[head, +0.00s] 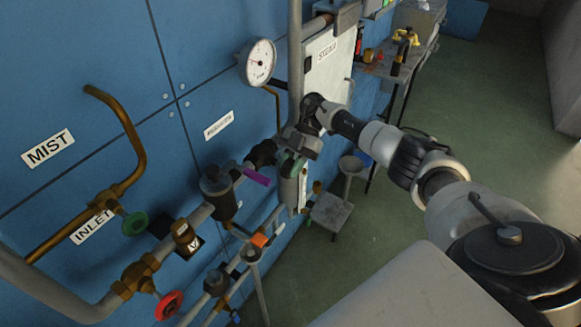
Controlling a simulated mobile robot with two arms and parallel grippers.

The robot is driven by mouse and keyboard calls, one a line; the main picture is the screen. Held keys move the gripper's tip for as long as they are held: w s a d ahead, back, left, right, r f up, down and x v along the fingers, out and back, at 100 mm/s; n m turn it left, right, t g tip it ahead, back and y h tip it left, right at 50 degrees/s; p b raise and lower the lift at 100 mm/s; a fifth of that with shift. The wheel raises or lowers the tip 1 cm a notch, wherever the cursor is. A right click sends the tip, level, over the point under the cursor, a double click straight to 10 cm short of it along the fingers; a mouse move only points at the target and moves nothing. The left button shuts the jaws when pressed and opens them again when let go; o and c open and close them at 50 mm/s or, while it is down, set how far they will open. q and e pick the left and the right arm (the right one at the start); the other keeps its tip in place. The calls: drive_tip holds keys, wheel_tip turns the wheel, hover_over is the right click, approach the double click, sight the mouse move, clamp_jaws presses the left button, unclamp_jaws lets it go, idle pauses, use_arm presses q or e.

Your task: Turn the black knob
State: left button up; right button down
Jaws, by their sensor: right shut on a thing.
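My right gripper (292,150) is at the pipework on the blue wall, its arm reaching in from the right. It is shut, and its jaws largely hide what is between them. A dark, rounded part, apparently the black knob (262,153), shows against the left side of the jaws, on the line of the grey pipe. A small green part (291,165) shows just below the jaws; I cannot tell if it touches them. My left gripper is not in view.
A purple handle (257,178) and a dark cylindrical fitting (218,196) are close on the left. A red handwheel (169,305) and a green handwheel (134,224) are further left. A gauge (258,63) is above. The green floor (380,240) on the right is open.

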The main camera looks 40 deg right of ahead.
drive_tip(key=c, duration=1)
unclamp_jaws()
drive_tip(key=shift+w+d, duration=0.1)
drive_tip(key=shift+w+d+r+b, duration=0.15)
drive_tip(key=shift+d+r+b, duration=0.1)
drive_tip(key=shift+d+b, duration=0.1)
drive_tip(key=b+v, duration=0.3)
drive_tip(key=v, duration=0.6)
drive_tip(key=shift+d+r+b, duration=0.3)
drive_tip(key=shift+b, duration=0.05)
